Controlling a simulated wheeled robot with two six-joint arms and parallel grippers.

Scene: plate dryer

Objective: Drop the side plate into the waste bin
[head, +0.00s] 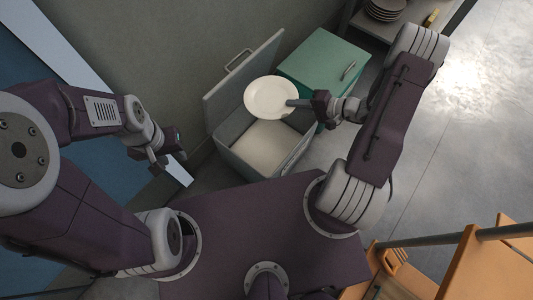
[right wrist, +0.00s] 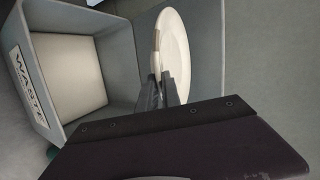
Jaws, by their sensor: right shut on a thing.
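The side plate (head: 270,97) is white and round. My right gripper (head: 294,103) is shut on its rim and holds it over the back part of the open waste bin (head: 240,161). In the right wrist view the plate (right wrist: 174,57) stands nearly edge-on between the fingers (right wrist: 160,88). The bin (right wrist: 102,113) shows there to the left of the plate, with a "WASTE" label on its wall and a pale, empty-looking inside. The bin's grey lid (head: 243,78) is raised at the back.
A green box with a handle (head: 322,66) stands right beside the bin. A stack of plates (head: 385,9) sits on a shelf at the top right. An orange wooden rack (head: 450,265) is at the lower right. Open floor (head: 450,130) lies to the right.

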